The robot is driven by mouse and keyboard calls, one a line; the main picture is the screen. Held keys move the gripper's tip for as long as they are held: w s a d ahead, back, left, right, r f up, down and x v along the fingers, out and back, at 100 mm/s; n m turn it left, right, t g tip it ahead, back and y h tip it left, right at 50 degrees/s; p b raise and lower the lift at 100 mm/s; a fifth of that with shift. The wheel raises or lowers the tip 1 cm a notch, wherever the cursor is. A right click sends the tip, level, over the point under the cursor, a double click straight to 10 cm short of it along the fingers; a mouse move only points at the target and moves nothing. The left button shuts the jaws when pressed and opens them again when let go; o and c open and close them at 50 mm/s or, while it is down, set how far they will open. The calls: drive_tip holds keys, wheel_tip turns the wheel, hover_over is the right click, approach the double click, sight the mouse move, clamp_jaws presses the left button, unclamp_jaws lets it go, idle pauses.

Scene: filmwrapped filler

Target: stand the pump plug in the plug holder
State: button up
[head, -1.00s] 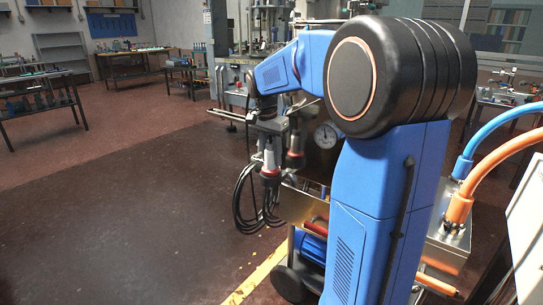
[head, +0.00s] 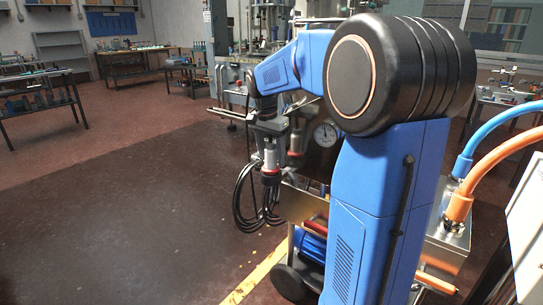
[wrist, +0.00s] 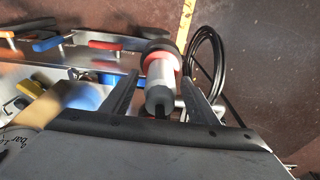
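The pump plug (wrist: 160,78), a pale grey cylinder with a red ring and a black end, lies between the fingers of my gripper (wrist: 160,84) in the wrist view. My gripper is open around it. A narrow gap shows at the left finger, and the right finger is close to its side. In the head view the plug (head: 270,156) hangs upright below my gripper (head: 270,142), red ring low. A black cable coil (head: 246,195) hangs beside and below it. I cannot make out the plug holder with certainty.
A cart with a metal panel (head: 300,205) and a pressure gauge (head: 325,134) stands right behind the plug. A yellow floor line (head: 255,277) runs below. Open floor (head: 120,210) lies left.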

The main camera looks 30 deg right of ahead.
drive_tip(key=shift+r, duration=0.1)
wheel_tip(320, 180, up, 17)
drive_tip(key=a, duration=0.3)
drive_tip(key=s+a+f+n+t, duration=0.1)
drive_tip(key=s+a+f+n, duration=0.3)
drive_tip(key=s+f, duration=0.4)
drive_tip(key=s+a+f+n+t+y, duration=0.1)
drive_tip(key=s+a+f+n, duration=0.3)
drive_tip(key=s+f, duration=0.4)
drive_tip(key=s+a+f+n+t, duration=0.2)
drive_tip(key=s+a+f+n, duration=0.3)
drive_tip(key=s, duration=0.9)
wheel_tip(320, 180, down, 4)
drive_tip(key=shift+s+r+n+y, duration=0.25)
drive_tip(key=shift+n+y, duration=0.15)
drive_tip(key=shift+n, duration=0.1)
